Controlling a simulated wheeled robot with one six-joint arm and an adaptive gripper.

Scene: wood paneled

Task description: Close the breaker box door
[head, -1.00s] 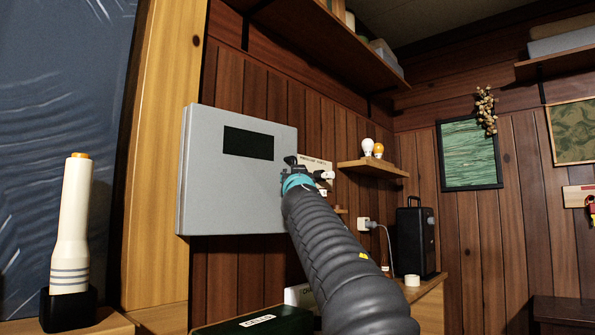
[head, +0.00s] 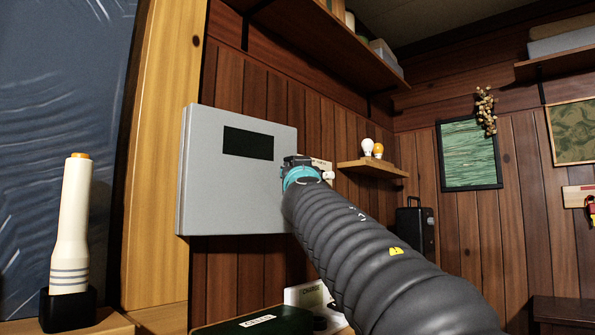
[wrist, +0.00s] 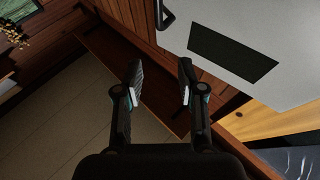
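The breaker box (head: 235,190) is a grey box on the wood-paneled wall, left of centre in the head view, with a black rectangle on its front. Its front looks flat against the body; I cannot tell whether a small gap is left. In the wrist view the grey door (wrist: 285,60) fills the upper right, with a dark handle (wrist: 164,14) at its left edge. My gripper (wrist: 160,64) is open and empty, below and left of the door in that view, with no contact visible. In the head view my arm hides most of the gripper, by the box's right edge.
A small shelf with two bulbs (head: 372,169) is right of the box. A dark green case (head: 262,322) and a black case (head: 415,228) are lower down. A white flashlight (head: 72,225) stands at left. A long shelf (head: 310,40) runs above.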

